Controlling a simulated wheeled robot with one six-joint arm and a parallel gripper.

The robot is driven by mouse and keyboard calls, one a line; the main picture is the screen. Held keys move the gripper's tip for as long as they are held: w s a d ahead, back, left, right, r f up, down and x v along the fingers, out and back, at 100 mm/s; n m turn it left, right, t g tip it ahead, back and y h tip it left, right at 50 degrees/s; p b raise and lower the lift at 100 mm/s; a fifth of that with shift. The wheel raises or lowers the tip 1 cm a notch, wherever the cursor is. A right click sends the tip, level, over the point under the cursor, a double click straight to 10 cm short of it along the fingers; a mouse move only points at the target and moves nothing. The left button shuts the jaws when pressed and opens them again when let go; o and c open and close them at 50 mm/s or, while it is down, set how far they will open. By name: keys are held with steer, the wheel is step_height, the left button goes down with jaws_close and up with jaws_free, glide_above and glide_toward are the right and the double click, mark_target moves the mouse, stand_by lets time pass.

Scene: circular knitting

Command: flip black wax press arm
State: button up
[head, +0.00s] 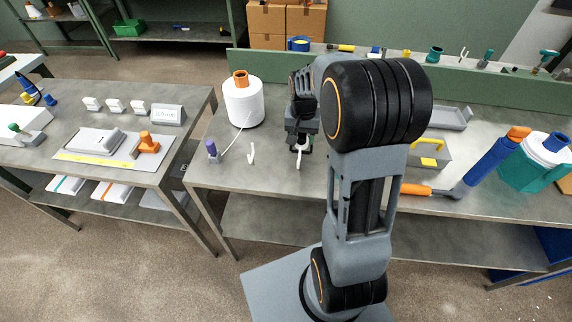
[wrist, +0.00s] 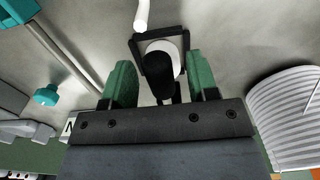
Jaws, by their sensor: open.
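The black wax press arm (wrist: 157,72) shows in the wrist view between my gripper's two green fingers. It lies over a white round piece (wrist: 168,48) inside a thin black square frame (wrist: 140,48). My gripper (wrist: 161,78) is open, with one finger on each side of the black arm. I cannot tell whether either finger touches it. In the head view my gripper (head: 300,138) points down over the middle table, to the right of the white yarn cone. There the black arm is hard to tell apart from my dark gripper.
The white yarn cone (head: 243,106) with an orange top stands close to my gripper. It also shows in the wrist view (wrist: 283,112). A purple-topped peg (head: 212,150) and a white hook (head: 251,153) stand at the front.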

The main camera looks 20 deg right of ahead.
step_height(320, 180, up, 14)
steer(key=s+a+n+t+p, duration=0.2)
steer(key=s+a+n, duration=0.1)
steer(key=s, duration=0.4)
steer(key=s+a+n+t+p, duration=0.1)
steer(key=s+a+n+p, duration=0.1)
steer(key=s+a, duration=0.4)
steer(key=shift+s+f+n+t, duration=0.4)
steer(key=shift+s+n, duration=0.1)
steer(key=shift+s, duration=0.6)
